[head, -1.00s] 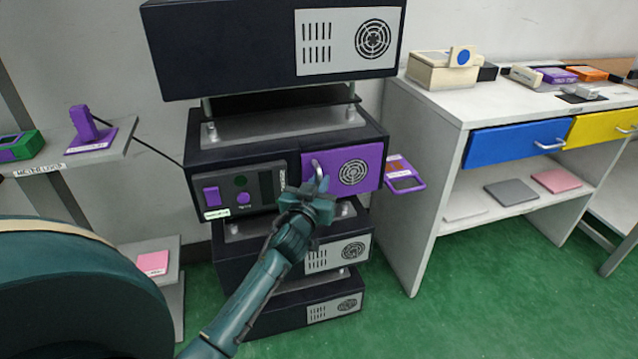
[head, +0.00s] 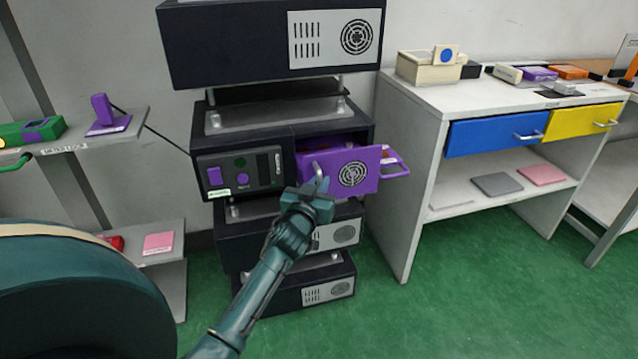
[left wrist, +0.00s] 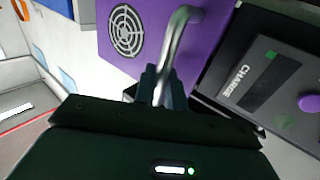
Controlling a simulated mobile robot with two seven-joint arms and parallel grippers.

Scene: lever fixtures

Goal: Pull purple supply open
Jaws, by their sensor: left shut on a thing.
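The purple supply (head: 358,169) is a drawer-like unit with a round vent, in the right half of a black housing in the stack. It stands pulled partly out, and its top opening shows behind the front. My left gripper (head: 312,196) is shut on its metal handle (head: 319,172) at the left side of the purple front. In the left wrist view the handle (left wrist: 178,45) runs down between the fingers (left wrist: 163,88), beside the purple front (left wrist: 145,35). My right gripper is not in view.
Left of the supply is a black panel (head: 238,175) with purple controls. A white bench (head: 420,130) with blue (head: 495,134) and yellow drawers stands right. Green floor (head: 480,270) is free in front.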

